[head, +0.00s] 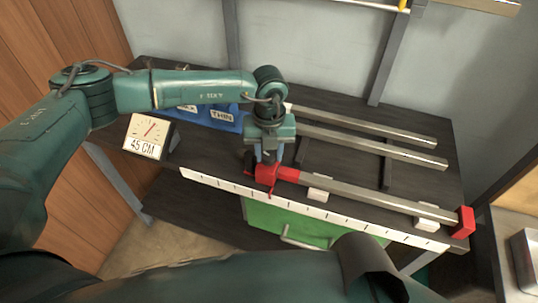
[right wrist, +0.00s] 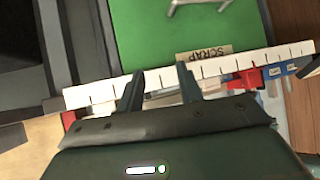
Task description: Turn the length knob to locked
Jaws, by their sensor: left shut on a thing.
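The red stop block (head: 272,178) sits on the rail at the left part of the white ruler (head: 330,215). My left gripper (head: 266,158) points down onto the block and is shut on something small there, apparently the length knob. The fingers and wrist hide the knob, so its setting cannot be read. A red part beside the ruler also shows in the right wrist view (right wrist: 245,80). My right gripper (right wrist: 160,72) is open, with nothing between its fingers, above the ruler's edge.
A metal bar (head: 365,195) runs from the block to a red end stop (head: 464,223). Two more bars (head: 375,147) lie behind. A dial sign (head: 148,136) reads 45 CM. A green scrap bin (head: 285,225) stands below the ruler. A blue bin (head: 215,117) is behind my left arm.

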